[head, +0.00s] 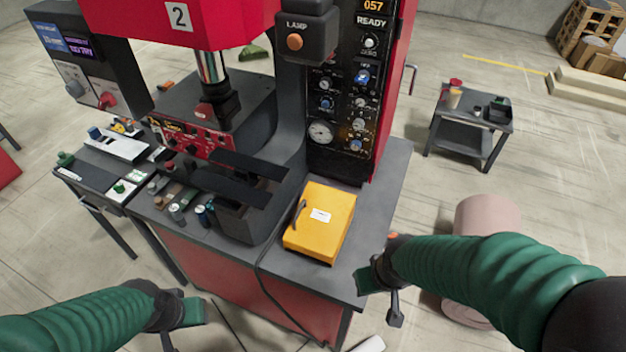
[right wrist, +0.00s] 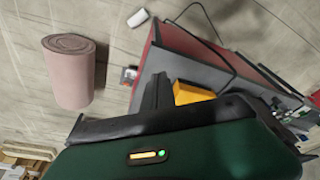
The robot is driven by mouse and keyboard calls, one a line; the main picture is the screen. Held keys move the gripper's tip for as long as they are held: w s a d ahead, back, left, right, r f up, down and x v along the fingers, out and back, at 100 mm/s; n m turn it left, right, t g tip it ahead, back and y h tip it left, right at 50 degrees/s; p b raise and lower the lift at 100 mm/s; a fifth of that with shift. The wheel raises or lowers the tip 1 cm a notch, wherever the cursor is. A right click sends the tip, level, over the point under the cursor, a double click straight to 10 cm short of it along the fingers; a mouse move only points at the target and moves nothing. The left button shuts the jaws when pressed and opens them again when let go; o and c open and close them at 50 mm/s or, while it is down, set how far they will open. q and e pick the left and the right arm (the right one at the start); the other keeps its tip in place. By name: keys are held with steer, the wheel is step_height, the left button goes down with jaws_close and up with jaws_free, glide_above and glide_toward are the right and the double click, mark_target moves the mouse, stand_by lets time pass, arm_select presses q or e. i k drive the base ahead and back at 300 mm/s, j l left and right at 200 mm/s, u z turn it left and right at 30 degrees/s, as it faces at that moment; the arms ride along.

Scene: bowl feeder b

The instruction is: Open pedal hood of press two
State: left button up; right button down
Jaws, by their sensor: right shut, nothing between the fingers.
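The yellow hood (head: 328,236) sits on the grey table of the red press marked 2 (head: 180,15). It looks closed, with a white label on top and a dark handle (head: 299,212) at its left side. It also shows in the right wrist view (right wrist: 192,92), partly hidden behind my gripper. My right gripper (head: 378,284) is shut and empty, to the right of the hood near the table's front right corner, apart from it. My left gripper (head: 183,322) is low in front of the press, away from the hood; its jaw state is unclear.
A black cable (head: 262,285) hangs over the table's front edge, left of the hood. A control column (head: 345,110) stands behind the hood. A pink roll (head: 487,216) stands on the floor at right, a small grey cart (head: 470,120) behind it. The tabletop right of the hood is clear.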

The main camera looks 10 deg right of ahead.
mark_target(318, 228)
steer(key=i+j, duration=0.1)
steer(key=j, duration=0.4)
steer(key=i+j, duration=0.1)
steer(key=j, duration=0.4)
steer(key=i+j+z, duration=0.1)
steer(key=j, duration=0.4)
